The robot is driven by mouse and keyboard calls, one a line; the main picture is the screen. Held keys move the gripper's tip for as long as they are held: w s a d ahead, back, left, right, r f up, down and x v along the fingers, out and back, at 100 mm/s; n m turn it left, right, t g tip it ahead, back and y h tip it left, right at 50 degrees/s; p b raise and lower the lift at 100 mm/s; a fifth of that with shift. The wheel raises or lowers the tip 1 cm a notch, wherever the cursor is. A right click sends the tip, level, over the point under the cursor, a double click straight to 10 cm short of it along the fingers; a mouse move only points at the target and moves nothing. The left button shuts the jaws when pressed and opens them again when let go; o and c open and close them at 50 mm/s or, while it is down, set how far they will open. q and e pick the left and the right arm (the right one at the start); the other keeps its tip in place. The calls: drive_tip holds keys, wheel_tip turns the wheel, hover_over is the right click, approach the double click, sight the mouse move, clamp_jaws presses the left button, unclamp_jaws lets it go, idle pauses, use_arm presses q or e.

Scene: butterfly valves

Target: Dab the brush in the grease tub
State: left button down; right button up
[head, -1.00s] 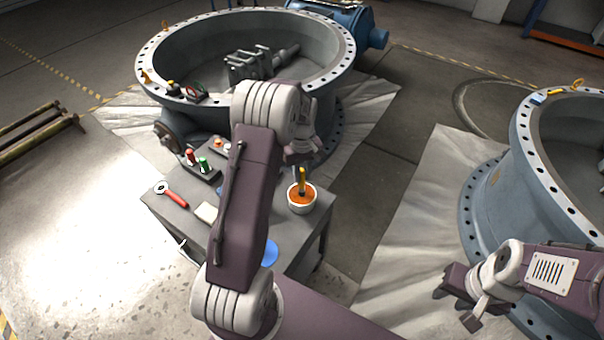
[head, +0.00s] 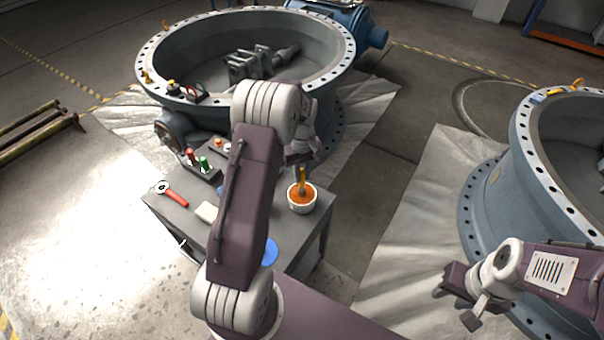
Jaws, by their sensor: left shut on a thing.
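The grease tub (head: 302,209), a white cup filled with orange grease, stands on the right side of the grey cart top. The brush (head: 302,178), with a yellow handle, is upright over the tub, its lower end at or in the grease; the exact contact is too small to tell. My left gripper (head: 301,158) is directly above the tub, shut on the brush handle, and partly hidden by my own arm. My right gripper (head: 455,301) is open and empty at the lower right, apart from the cart.
The cart top (head: 172,212) also carries a red-handled tool (head: 170,193), a pale block (head: 206,212), a rack with red and green items (head: 203,170) and a blue disc (head: 270,252). A big grey valve ring (head: 150,62) stands behind; a blue one (head: 530,150) at right.

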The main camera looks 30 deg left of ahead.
use_arm(q)
drive_tip(key=shift+r+p, duration=3.55)
drive_tip(key=shift+r, duration=0.05)
drive_tip(key=shift+f, duration=0.1)
drive_tip(key=shift+w+d, duration=0.15)
drive_tip(key=shift+d, duration=0.05)
drive_tip(key=s+d+r+m, duration=0.1)
drive_tip(key=s+d+m, duration=0.8)
drive_tip(key=s+m, duration=0.1)
drive_tip(key=shift+d, duration=0.3)
